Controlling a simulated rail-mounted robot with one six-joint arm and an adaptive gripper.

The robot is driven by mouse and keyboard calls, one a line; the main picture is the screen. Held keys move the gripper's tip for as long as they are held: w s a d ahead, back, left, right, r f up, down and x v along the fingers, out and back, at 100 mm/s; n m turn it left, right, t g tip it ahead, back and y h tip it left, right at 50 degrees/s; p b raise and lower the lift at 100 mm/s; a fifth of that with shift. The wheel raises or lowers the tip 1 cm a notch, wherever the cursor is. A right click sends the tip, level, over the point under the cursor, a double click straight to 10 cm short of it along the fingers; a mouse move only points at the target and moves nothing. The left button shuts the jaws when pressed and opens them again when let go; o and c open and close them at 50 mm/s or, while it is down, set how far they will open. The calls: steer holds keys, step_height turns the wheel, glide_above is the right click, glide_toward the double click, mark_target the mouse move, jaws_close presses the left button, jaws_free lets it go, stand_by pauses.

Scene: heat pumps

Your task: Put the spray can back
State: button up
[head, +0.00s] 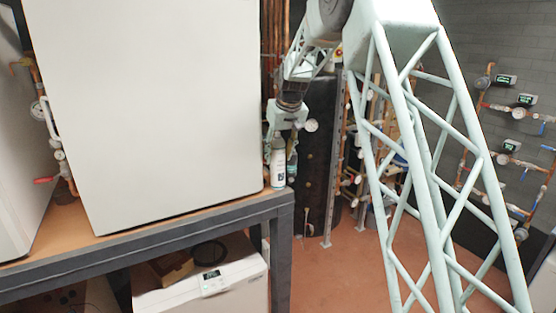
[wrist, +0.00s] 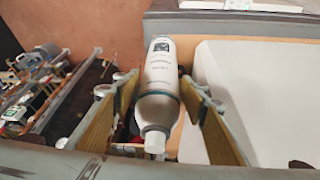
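The spray can (head: 278,168) is a white bottle with a dark label, upright at the right front corner of the wooden-topped bench (head: 150,221). In the wrist view the spray can (wrist: 159,85) lies between my two fingers, cap toward the camera. My gripper (head: 279,147) is over the can from above in the head view. In the wrist view my gripper (wrist: 158,90) has its finger pads spread on both sides of the can, with what looks like a narrow gap at each side. The can's contact with the bench is hard to see.
A large white heat pump (head: 150,100) stands on the bench close left of the can. A smaller white unit (head: 205,280) is below the bench. Pipes and gauges (head: 510,110) line the right wall. Reddish floor (head: 320,275) is clear right of the bench.

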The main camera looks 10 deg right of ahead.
steer(key=shift+b+v, duration=0.45)
steer(key=shift+v, duration=4.35)
steer(key=shift+s, duration=0.1)
